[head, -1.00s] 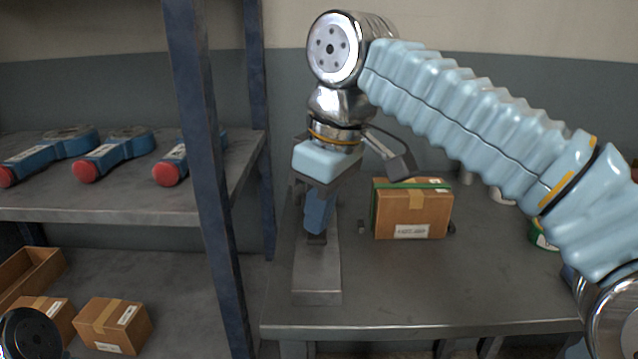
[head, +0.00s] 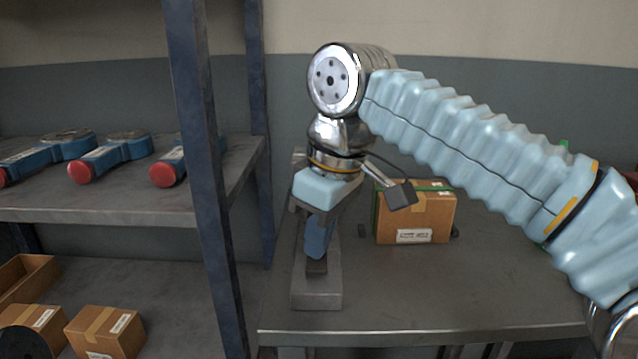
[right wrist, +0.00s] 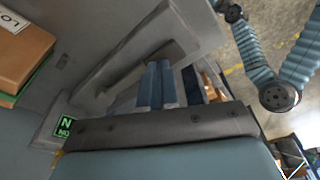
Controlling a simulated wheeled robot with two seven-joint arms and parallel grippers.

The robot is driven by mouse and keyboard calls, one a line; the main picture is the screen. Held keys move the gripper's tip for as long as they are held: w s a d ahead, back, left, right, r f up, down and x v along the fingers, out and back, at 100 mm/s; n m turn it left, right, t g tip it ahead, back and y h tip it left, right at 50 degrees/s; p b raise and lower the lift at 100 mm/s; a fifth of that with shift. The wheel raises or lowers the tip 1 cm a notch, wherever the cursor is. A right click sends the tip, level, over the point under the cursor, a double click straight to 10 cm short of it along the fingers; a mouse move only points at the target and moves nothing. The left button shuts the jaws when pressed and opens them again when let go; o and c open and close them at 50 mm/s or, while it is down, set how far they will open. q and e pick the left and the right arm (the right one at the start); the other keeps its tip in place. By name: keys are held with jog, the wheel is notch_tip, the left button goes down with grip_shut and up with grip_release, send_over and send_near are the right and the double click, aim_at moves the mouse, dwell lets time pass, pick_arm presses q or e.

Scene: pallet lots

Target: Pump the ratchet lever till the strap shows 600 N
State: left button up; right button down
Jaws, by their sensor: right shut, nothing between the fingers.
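My right gripper (head: 318,245) points down at a grey metal ratchet fixture (head: 316,293) on the table; its two blue fingers are shut and empty. In the right wrist view the shut fingers (right wrist: 159,86) lie beside a long grey metal bar (right wrist: 145,45), apparently the lever. I cannot tell whether they touch it. A small green-edged display (right wrist: 64,127) shows an N, but no number can be read. A green strap (head: 376,207) runs round a labelled cardboard box (head: 428,218) right of the fixture. My left gripper is not in view.
The metal table (head: 400,300) is clear in front of the box. A blue post (head: 205,170) stands left of the table. Its shelf (head: 110,208) holds several blue tools with red ends, and more cardboard boxes (head: 105,332) sit below.

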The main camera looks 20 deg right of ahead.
notch_tip(320, 180, up, 12)
jog(key=p, duration=0.6)
jog(key=shift+w+f, duration=0.2)
jog(key=shift+w, duration=0.15)
jog(key=shift+d, duration=0.1)
dwell(0.9)
